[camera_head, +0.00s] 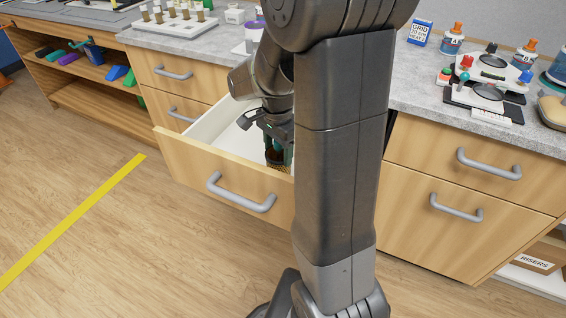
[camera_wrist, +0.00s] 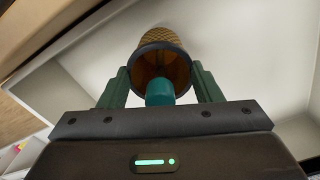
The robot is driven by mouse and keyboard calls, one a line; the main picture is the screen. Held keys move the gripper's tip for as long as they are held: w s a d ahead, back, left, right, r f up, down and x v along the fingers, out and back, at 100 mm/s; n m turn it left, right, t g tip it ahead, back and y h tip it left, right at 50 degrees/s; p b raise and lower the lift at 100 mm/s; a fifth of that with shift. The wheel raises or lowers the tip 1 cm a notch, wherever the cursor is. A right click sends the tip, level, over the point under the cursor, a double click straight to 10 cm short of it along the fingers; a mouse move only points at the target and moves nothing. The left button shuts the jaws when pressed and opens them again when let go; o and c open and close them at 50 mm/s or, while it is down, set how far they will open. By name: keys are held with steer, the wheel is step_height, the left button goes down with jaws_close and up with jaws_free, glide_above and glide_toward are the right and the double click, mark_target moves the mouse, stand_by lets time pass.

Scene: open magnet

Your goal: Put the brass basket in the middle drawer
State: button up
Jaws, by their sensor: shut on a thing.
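The brass basket (camera_wrist: 160,41) is a small woven cup, seen in the wrist view between the two green fingers of my gripper (camera_wrist: 163,85). My gripper is shut on it. In the head view my gripper (camera_head: 278,150) points down inside an open drawer (camera_head: 222,163), with the basket (camera_head: 284,169) low between its fingers. The drawer is pulled out, with a wooden front and white inside. My arm hides its right part. I cannot tell whether the basket touches the drawer floor. A teal rounded thing (camera_wrist: 160,92) shows at the basket's mouth.
Closed drawers with grey handles (camera_head: 489,164) are at the right, and others (camera_head: 173,72) at the left. The grey counter (camera_head: 430,85) above holds bottles (camera_head: 452,40), a vial rack (camera_head: 180,22) and instruments. A yellow stripe (camera_head: 75,220) crosses the clear floor at left.

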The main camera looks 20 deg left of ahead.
mark_target(279, 164)
steer(key=shift+f+b, duration=0.35)
steer(key=shift+f, duration=2.35)
steer(key=shift+f, duration=0.2)
steer(key=o, duration=1.3)
steer(key=shift+r, duration=0.1)
step_height(279, 164, up, 12)
steer(key=shift+r+p, duration=0.15)
steer(key=shift+p, duration=0.9)
